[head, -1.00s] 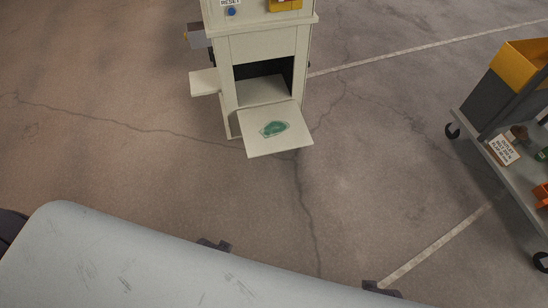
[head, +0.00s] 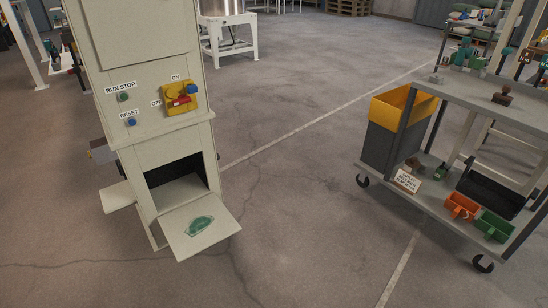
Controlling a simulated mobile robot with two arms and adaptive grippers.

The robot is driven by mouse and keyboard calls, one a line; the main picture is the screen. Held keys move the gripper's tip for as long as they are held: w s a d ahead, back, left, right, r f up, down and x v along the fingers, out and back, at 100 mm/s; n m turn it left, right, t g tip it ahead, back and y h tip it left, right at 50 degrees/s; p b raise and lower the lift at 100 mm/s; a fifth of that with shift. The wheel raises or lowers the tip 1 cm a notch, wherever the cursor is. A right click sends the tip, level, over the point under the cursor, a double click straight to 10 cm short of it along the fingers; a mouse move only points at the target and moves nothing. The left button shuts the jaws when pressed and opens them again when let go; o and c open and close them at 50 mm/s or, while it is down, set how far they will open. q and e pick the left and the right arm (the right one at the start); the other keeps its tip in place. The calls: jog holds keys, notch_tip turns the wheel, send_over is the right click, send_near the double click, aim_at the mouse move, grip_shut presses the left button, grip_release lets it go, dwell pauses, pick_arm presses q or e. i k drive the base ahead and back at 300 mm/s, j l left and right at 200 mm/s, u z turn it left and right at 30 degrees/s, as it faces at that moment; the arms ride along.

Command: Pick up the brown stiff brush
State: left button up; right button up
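A small brown object (head: 503,96) with an upright grip stands on the upper shelf of the grey cart at the right; it may be the brown stiff brush, but it is too small to be sure. Another small brown object (head: 413,163) sits on the cart's lower shelf behind a white sign, partly hidden. Neither of my grippers is in the head view.
The cart (head: 480,98) carries a yellow-topped grey bin (head: 392,135), an orange bin (head: 461,207), a green bin (head: 495,225) and a black tray (head: 490,190). A cream control cabinet (head: 150,75) with a lowered flap (head: 180,240) stands left. Floor between is open.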

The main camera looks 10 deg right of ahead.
aim_at(502, 98)
jog(key=z, duration=1.55)
